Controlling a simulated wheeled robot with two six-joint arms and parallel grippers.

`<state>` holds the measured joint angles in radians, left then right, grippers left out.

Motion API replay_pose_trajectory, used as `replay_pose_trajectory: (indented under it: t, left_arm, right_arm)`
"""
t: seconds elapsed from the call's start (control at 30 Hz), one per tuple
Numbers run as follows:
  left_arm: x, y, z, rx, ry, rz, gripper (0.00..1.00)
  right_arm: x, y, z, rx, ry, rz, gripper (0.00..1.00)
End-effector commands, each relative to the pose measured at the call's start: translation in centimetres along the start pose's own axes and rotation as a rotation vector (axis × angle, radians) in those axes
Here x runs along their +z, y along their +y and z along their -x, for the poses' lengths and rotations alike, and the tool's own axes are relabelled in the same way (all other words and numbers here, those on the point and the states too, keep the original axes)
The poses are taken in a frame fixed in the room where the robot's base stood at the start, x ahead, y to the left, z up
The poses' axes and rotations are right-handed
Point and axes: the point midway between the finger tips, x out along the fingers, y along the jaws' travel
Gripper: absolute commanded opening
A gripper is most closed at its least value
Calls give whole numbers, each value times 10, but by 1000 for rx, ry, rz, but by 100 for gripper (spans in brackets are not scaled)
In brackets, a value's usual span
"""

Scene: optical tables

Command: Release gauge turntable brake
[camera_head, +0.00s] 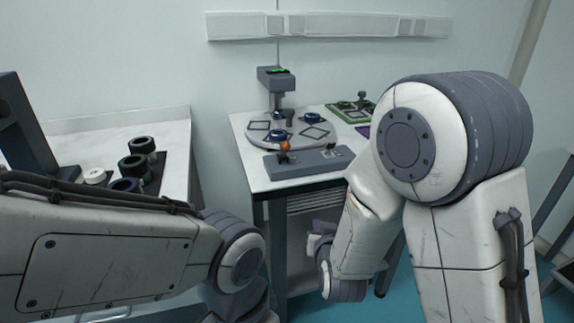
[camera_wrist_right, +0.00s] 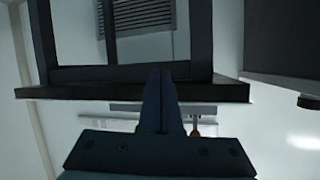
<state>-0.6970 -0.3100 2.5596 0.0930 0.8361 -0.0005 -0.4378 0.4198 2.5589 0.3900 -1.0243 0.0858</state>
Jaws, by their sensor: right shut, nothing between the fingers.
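The gauge turntable (camera_head: 253,142) is a round grey plate on the white table, with blue-rimmed pieces and dark square outlines on it. In front of it is a grey base block (camera_head: 300,166) carrying a lever with an orange knob (camera_head: 284,146), which looks upright. My right gripper (camera_head: 318,238) is below the table's front edge, apart from the lever and partly hidden by its wrist. My left gripper is out of view.
A dark gauge post (camera_head: 276,90) stands behind the turntable. A green tray (camera_head: 347,112) is at the right rear of the table. A left bench holds dark ring-shaped parts (camera_head: 136,166). The table's front edge (camera_wrist_right: 120,92) lies close to my right fingers.

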Motion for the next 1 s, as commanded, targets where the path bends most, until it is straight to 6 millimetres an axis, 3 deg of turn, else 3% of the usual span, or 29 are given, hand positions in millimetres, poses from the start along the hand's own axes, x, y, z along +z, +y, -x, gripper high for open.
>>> replay_pose_trajectory:
  t: [0.2,0.4,0.6,1.0]
  left_arm:
    - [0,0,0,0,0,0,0]
    - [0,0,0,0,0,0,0]
    - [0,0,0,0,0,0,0]
    - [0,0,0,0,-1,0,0]
  right_arm:
    - [-31,-44,22,-50,390,37,0]
    - [-48,-69,55,-95,630,74,0]
    - [-54,-77,69,-112,708,86,0]
    - [-59,-77,64,-109,711,82,0]
